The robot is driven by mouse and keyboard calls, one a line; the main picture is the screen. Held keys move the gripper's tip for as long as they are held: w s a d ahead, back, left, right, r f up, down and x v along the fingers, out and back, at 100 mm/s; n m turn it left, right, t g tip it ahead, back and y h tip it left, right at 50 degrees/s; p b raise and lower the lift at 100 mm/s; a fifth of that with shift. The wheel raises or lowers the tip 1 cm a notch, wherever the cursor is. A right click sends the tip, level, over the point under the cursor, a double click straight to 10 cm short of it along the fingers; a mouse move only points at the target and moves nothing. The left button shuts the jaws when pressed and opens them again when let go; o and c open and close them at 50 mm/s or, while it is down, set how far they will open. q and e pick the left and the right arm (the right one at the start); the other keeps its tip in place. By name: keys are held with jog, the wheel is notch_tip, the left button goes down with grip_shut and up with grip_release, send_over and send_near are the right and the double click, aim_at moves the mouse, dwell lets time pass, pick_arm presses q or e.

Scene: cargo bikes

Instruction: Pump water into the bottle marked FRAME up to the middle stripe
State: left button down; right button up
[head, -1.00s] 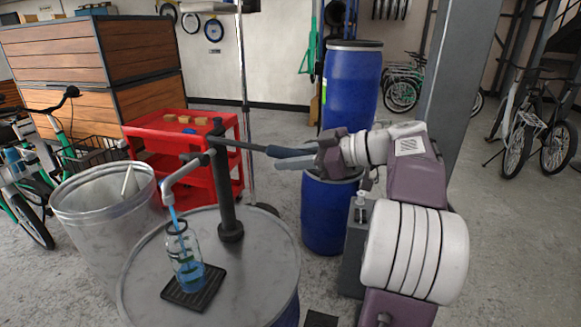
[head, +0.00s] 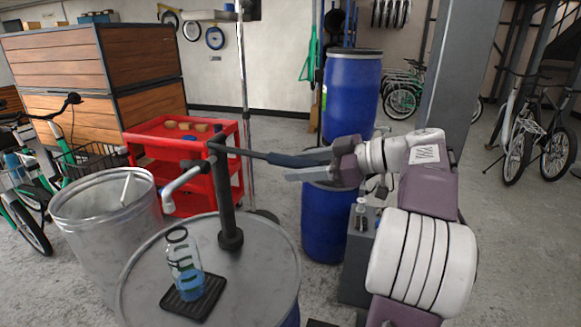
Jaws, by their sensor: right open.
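A clear bottle (head: 186,262) with dark green stripes and a dark ring at its neck stands upright on a black drip mat (head: 172,306) on the drum top. Blue water fills its lower part, around the lowest stripe; the exact level is hard to tell. No FRAME lettering is readable. The dark pump handle (head: 245,153) reaches right from the post to a blue-grey grip. My right gripper (head: 301,166) is open at this grip, one finger below it. My left gripper is out of view.
The pump post (head: 228,210) rises from the metal drum top (head: 262,270). A metal bin (head: 100,225) stands at left, a red cart (head: 170,150) behind. Blue barrels (head: 350,90) stand behind my right arm. A grey box (head: 357,270) stands right of the drum.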

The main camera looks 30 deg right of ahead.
aim_at(322, 164)
jog(key=v, duration=0.6)
jog(key=shift+p, duration=0.3)
dwell(0.8)
